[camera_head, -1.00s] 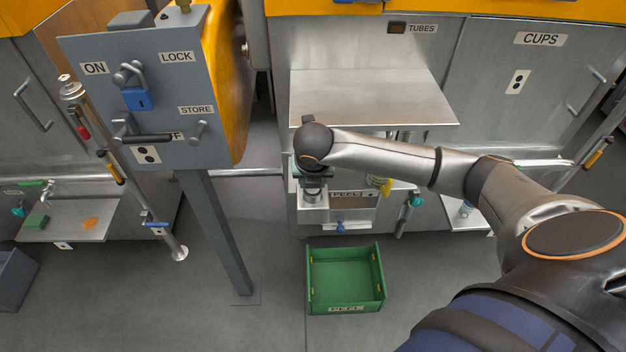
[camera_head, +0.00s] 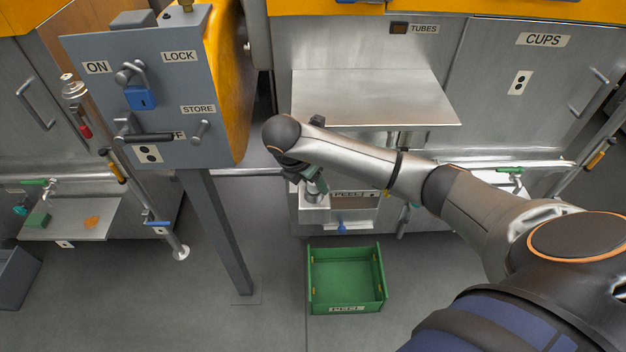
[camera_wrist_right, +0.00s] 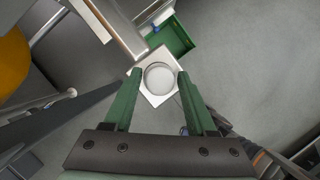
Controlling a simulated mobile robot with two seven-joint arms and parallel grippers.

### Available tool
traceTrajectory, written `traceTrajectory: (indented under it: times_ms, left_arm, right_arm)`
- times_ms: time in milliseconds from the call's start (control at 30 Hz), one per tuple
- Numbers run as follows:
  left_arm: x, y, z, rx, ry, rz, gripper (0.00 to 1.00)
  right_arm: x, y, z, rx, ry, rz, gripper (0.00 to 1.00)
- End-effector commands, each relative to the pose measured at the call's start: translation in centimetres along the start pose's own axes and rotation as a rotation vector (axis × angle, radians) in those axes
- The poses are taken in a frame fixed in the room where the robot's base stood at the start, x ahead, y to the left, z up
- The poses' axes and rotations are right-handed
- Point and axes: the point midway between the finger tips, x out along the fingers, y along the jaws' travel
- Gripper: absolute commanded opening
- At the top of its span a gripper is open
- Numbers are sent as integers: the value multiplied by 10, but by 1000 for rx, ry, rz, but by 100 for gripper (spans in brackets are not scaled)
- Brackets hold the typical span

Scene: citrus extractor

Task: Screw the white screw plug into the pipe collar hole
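My right gripper (camera_head: 314,183) is low in front of the machine, by a short metal cylinder (camera_head: 313,196) on a metal block; this looks like the pipe collar. In the right wrist view the gripper (camera_wrist_right: 159,74) has its two green fingers apart. A round, pale, cap-like piece (camera_wrist_right: 159,79) shows between the fingertips, over a bright square plate (camera_wrist_right: 154,98), with gaps on both sides. It may be the white screw plug or the collar top; I cannot tell which. The hole is not visible. My left gripper is not in view.
A green open crate (camera_head: 346,309) stands on the floor below the block. A metal shelf (camera_head: 375,97) juts out above my right forearm. A grey control panel (camera_head: 160,90) on a post stands to the left. Floor around the crate is clear.

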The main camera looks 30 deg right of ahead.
Motion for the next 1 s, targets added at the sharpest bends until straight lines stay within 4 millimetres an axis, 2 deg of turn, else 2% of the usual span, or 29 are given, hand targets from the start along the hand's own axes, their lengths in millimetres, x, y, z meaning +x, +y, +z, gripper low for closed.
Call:
traceTrajectory:
  times_ms: [167, 700, 833, 1000]
  left_arm:
    - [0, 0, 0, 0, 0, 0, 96]
    - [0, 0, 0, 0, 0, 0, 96]
    - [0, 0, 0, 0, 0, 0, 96]
    - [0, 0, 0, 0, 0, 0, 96]
  right_arm:
    - [0, -1, 1, -42, -2, 16, 57]
    - [1, -4, 3, -839, -1, 348, 57]
    - [1, -3, 2, -944, 0, 392, 57]
    - [1, -3, 2, -973, 0, 404, 57]
